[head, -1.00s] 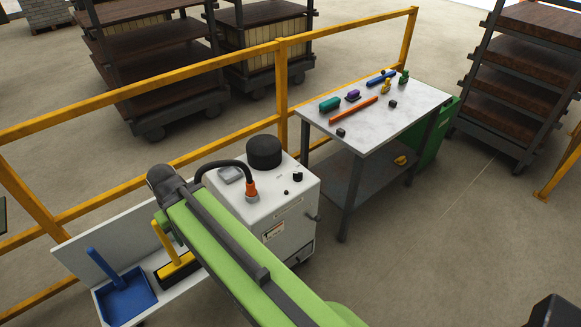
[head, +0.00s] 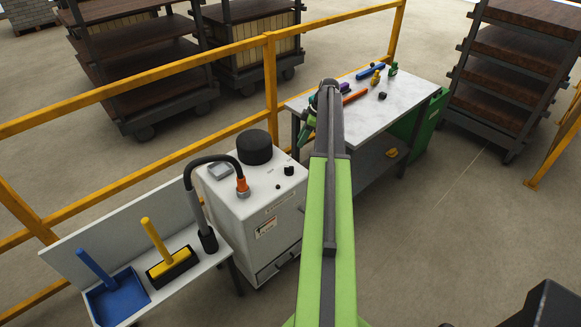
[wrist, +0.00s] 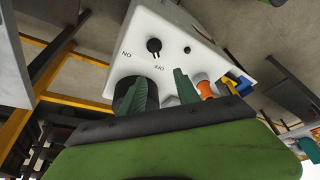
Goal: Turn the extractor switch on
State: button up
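The extractor is a white box (head: 262,215) with a black round cap (head: 254,147) and a grey hose on an orange fitting (head: 242,188). Its black switch knob (head: 289,170) sits on the top panel. In the wrist view the knob (wrist: 153,45) shows upside down between ON and OFF labels; its pointer seems turned toward OFF. My gripper (wrist: 158,76) is open and empty, its two green fingers apart, with the knob beyond the fingertips and not touched. In the head view my gripper (head: 308,126) is partly hidden by my arm, above and behind the extractor's right side.
A white-topped table (head: 400,105) with several small tools stands behind my arm. A shelf (head: 140,235) left of the extractor holds a blue dustpan (head: 118,298), a yellow brush (head: 170,265) and the hose end. A yellow rail (head: 160,88) runs behind.

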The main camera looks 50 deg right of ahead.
aim_at(289, 167)
jog(key=b+x, duration=0.5)
jog(key=d+b+x, duration=0.1)
jog(key=b+x, duration=0.4)
jog(key=x, duration=0.1)
jog(key=b+x, duration=0.5)
jog(key=b, duration=0.1)
jog(key=shift+s+d+f, duration=0.2)
jog(key=shift+d+f, duration=0.1)
jog(key=shift+f, duration=0.35)
jog(key=shift+r, duration=0.1)
grip_shut()
